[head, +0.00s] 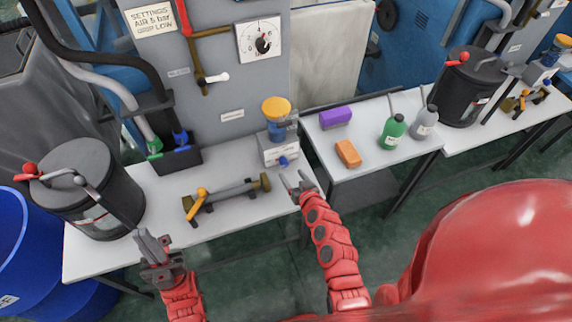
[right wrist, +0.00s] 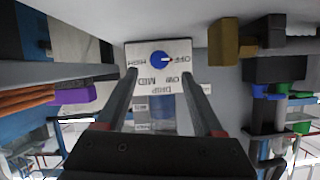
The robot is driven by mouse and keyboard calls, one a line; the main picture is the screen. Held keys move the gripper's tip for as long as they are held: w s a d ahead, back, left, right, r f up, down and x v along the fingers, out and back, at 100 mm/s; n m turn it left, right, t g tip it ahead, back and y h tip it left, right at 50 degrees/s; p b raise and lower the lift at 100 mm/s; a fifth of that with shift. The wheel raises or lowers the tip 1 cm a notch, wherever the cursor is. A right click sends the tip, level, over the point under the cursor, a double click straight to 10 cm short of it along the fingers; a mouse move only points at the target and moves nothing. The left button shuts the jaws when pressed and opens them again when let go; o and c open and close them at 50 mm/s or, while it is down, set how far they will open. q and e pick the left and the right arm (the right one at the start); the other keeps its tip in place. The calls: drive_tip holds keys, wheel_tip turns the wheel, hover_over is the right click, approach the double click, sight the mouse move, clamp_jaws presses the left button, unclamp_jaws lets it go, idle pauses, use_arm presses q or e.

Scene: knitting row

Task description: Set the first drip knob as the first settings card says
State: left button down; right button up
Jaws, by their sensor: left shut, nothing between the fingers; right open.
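The first settings card (head: 152,18) at the upper left reads "SETTINGS", an air line in bar that looks like 4, and "DRIP LOW". The first drip knob (head: 284,160) is a blue knob on the front of a white box under a yellow-capped blue cup. My left gripper (head: 152,246) is shut and empty near the table's front edge.
A black pot (head: 85,185) stands at the table's left. A purple block (head: 335,117), an orange block (head: 348,153) and bottles (head: 393,131) are on the right table.

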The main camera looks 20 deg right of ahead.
sight(285, 165)
drive_tip(key=x, duration=0.6)
drive_tip(key=shift+w+f+b, duration=0.15)
drive_tip(key=shift+w+b, duration=0.2)
drive_tip(key=shift+b, duration=0.05)
clamp_jaws()
